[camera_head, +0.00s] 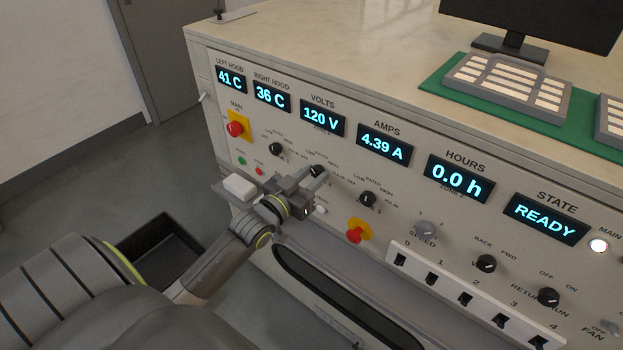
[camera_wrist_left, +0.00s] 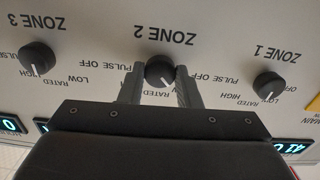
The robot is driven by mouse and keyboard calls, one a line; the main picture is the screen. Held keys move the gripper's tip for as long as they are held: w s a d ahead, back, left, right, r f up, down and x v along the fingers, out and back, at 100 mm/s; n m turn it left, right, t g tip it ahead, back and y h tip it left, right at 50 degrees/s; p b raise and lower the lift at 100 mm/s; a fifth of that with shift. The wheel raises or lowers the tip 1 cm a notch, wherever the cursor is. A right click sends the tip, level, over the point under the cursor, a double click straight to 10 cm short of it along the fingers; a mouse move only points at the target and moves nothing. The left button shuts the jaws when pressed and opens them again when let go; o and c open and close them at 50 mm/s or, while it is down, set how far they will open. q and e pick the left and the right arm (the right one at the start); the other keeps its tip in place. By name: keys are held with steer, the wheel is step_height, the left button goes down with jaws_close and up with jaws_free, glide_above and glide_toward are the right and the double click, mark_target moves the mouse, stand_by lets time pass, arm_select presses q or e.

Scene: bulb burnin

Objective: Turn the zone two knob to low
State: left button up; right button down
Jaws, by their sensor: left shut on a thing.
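The zone two knob (camera_wrist_left: 160,72) is a round black dial with a white pointer, below its ZONE 2 label in the upside-down left wrist view. Its pointer slants down and slightly right there. The RATED mark shows beneath; the LOW mark is hidden, so the exact setting is unclear. My left gripper (camera_wrist_left: 159,78) is shut on this knob, one finger on each side. In the head view the left gripper (camera_head: 309,176) reaches the panel at the middle knob (camera_head: 317,171) of the zone row. My right gripper is out of view.
The zone one knob (camera_head: 275,149) and zone three knob (camera_head: 367,199) flank it with some room between. A row of switches (camera_head: 465,298) and lit displays (camera_head: 384,145) are on the panel.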

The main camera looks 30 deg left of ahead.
arm_select(q)
steer(key=shift+m, duration=0.4)
steer(key=o, duration=1)
steer(key=s+p, duration=0.2)
steer(key=s, duration=0.3)
steer(key=s+a+p, duration=0.1)
steer(key=s+p, duration=0.1)
steer(key=s, duration=0.4)
steer(key=s+p, duration=0.3)
steer(key=s, duration=0.3)
steer(key=shift+s+a, duration=0.2)
